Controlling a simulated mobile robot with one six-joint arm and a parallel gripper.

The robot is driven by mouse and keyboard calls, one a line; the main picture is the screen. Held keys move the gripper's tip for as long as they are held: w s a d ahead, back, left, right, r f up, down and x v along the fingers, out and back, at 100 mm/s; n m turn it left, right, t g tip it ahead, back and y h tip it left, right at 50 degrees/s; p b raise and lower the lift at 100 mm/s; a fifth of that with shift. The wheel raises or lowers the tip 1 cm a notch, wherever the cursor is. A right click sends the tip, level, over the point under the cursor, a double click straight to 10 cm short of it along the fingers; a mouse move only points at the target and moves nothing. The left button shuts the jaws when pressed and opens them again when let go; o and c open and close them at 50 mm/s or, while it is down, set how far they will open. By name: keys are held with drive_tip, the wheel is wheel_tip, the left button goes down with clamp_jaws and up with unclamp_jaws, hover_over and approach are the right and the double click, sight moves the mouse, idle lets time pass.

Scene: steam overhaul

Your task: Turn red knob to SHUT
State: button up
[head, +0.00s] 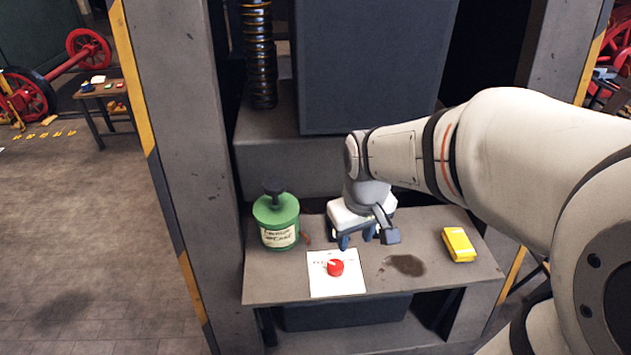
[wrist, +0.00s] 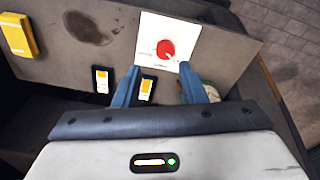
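The red knob (head: 336,267) sits on a white square plate (head: 322,287) on the shelf. In the wrist view the red knob (wrist: 166,49) is on the same plate (wrist: 182,28), with small lettering around it too small to read. My gripper (head: 357,240) is above the shelf, behind and slightly right of the knob in the head view. Its two blue fingers (wrist: 158,80) are apart with nothing gripped, and the knob lies beyond their tips in the wrist view. The knob is not touched.
A green canister (head: 277,222) with a black top stands left of the plate. A yellow box (head: 459,245) lies at the right, beyond a dark stain (head: 404,265). Two small dark cards with orange-white faces (wrist: 102,80) show in the wrist view. Grey posts flank the shelf.

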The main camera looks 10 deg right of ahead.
sight(335, 264)
drive_tip(key=o, duration=0.4)
drive_tip(key=w+f+n, duration=0.1)
drive_tip(key=w+f, duration=0.1)
drive_tip(key=w+a+f+n+g+b, duration=0.1)
drive_tip(key=w+f, duration=0.1)
drive_tip(key=f, duration=0.1)
drive_tip(key=w+a+f+n, duration=0.1)
drive_tip(key=w+f, duration=0.1)
drive_tip(key=f, duration=0.1)
drive_tip(key=shift+f, duration=0.25)
drive_tip(key=shift+o, duration=0.2)
wheel_tip(335, 264, down, 8)
drive_tip(key=shift+r+b, duration=0.1)
drive_tip(key=shift+b, duration=0.35)
drive_tip(key=shift+c, duration=0.6)
drive_tip(key=c, duration=0.9)
